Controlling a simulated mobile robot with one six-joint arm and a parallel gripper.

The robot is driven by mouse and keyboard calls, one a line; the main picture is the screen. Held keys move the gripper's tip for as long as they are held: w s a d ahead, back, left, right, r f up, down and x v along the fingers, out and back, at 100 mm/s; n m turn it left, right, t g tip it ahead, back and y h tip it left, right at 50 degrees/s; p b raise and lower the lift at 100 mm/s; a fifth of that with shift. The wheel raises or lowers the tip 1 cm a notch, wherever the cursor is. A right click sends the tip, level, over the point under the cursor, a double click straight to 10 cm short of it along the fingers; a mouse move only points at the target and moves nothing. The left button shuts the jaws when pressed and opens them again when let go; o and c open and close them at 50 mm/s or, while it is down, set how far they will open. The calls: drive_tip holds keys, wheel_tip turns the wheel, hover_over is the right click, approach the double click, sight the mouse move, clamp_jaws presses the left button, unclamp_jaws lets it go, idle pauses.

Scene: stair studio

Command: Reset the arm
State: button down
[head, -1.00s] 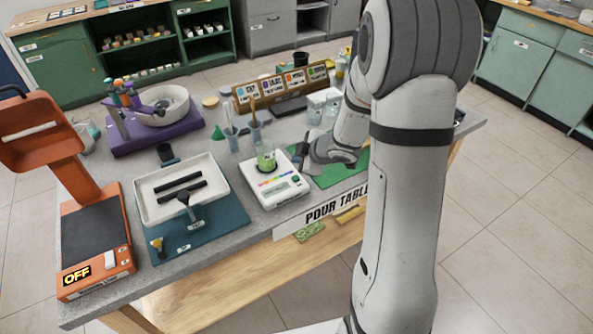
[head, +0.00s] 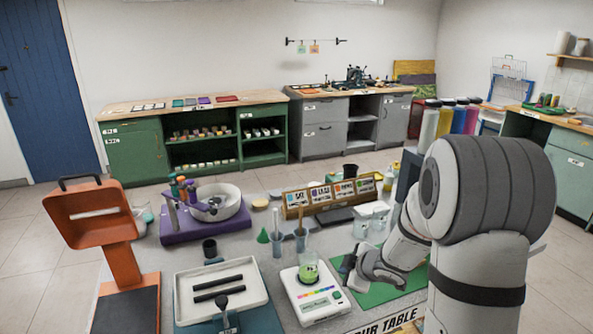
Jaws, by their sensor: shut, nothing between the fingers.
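My gripper (head: 347,268) is at the end of my arm, low over the green mat (head: 372,291) on the pour table. It is shut and holds nothing. It sits just right of the white scale (head: 307,296), which bears a beaker of green liquid (head: 308,269). My arm folds down from the large grey-banded joint at the right, and its lower part is cut off by the picture's bottom edge.
A white tray (head: 184,310) with two black bars, a purple stand (head: 190,232) with a bowl and an orange machine (head: 93,213) stand to the left. A labelled wooden rack (head: 331,194) and white tubs (head: 371,218) stand behind my gripper.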

drive_tip(key=s+d+r+m+h, duration=0.5)
drive_tip(key=s+r+m+h, duration=0.1)
drive_tip(key=s+r+m, duration=0.4)
drive_tip(key=s+a+r+m+g+y, duration=0.1)
drive_tip(key=s+a+m+g, duration=0.1)
drive_tip(key=s, duration=0.7)
drive_tip(key=s+a+r+m+g+y, duration=0.1)
drive_tip(key=s+a+r+m+g, duration=0.1)
drive_tip(key=s, duration=0.6)
drive_tip(key=shift+s+a+r+g, duration=0.35)
drive_tip(key=shift+a+g, duration=0.25)
drive_tip(key=shift+a, duration=0.5)
